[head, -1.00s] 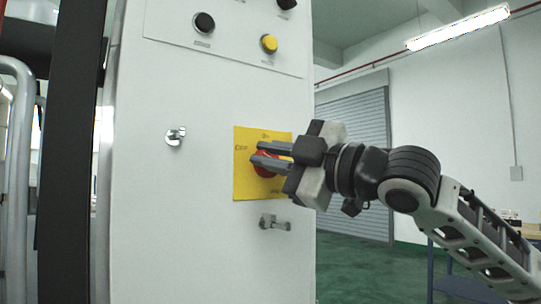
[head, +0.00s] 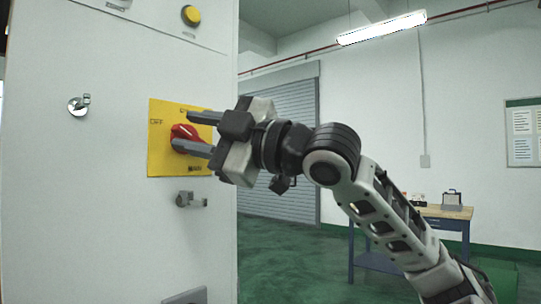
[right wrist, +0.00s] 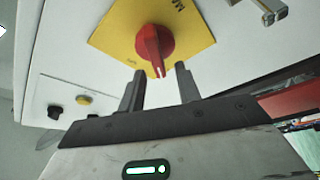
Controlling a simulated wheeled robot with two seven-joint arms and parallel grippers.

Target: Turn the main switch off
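The main switch is a red rotary knob (head: 181,131) on a yellow plate (head: 158,160) on the white cabinet front. My right gripper (head: 183,130) reaches it from the right, its two fingers apart. In the right wrist view the red knob (right wrist: 154,45) shows above the fingertips, with its white-marked handle end pointing down between them. My right gripper (right wrist: 159,70) is open there, with a visible gap on either side of the handle. My left gripper is not in view.
A metal latch (head: 79,104) is left of the plate and another (head: 191,200) just below it. A yellow button (head: 191,15) is above. A workbench (head: 440,216) stands at right, a roller shutter (head: 285,140) behind. The green floor between is clear.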

